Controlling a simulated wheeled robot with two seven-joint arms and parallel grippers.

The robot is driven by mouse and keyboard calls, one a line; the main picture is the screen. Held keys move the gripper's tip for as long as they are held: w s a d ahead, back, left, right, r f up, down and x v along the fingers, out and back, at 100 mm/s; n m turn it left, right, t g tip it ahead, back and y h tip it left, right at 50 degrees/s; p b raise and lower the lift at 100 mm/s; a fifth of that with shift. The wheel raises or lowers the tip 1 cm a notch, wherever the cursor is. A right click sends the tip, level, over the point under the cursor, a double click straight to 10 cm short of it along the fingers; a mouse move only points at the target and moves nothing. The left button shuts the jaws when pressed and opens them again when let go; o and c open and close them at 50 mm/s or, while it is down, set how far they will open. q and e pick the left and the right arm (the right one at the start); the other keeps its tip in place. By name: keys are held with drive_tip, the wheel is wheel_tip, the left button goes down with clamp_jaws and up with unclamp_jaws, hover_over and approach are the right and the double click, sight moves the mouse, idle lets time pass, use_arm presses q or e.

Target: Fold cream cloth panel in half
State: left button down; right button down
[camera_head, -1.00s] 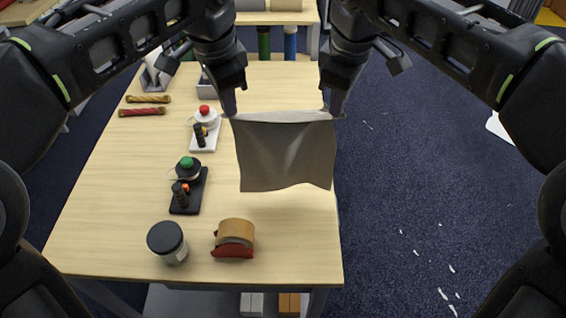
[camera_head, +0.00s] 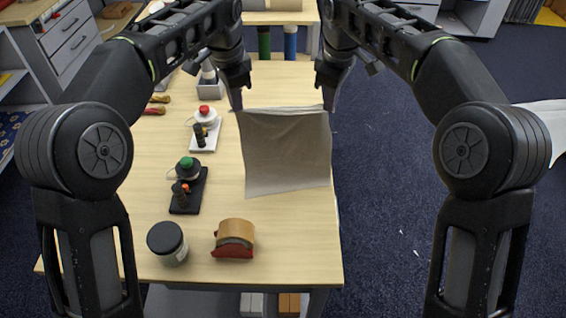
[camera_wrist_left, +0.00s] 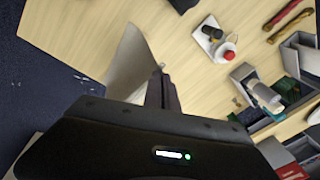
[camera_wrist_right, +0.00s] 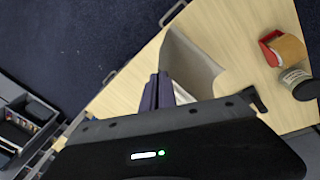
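The cream cloth panel (camera_head: 287,155) is a single greyish sheet at the right side of the table, its far edge raised between my two grippers. My left gripper (camera_head: 238,106) is shut at the cloth's far left corner. My right gripper (camera_head: 327,106) is shut at the far right corner. The cloth's near edge reaches toward the tabletop; whether it touches is hard to tell. In the left wrist view the cloth (camera_wrist_left: 130,65) runs from the closed fingers (camera_wrist_left: 160,85). In the right wrist view the cloth (camera_wrist_right: 187,65) is beside the closed fingers (camera_wrist_right: 158,90).
The wooden table (camera_head: 130,215) holds a black-lidded jar (camera_head: 167,243), a tape dispenser (camera_head: 234,239), a black block with a green button (camera_head: 188,185) and a white one with a red button (camera_head: 205,130), all left of or nearer than the cloth. Bare wood lies in front of the cloth.

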use_arm(q)
drive_tip(key=shift+w+a+f, duration=0.1)
drive_tip(key=shift+w+a, duration=0.15)
drive_tip(key=shift+w, duration=0.3)
use_arm(e)
drive_tip(key=shift+w+d+f, duration=0.15)
drive_tip(key=shift+w+d, duration=0.1)
drive_tip(key=shift+w, duration=0.3)
use_arm(q)
drive_tip(key=shift+f, duration=0.1)
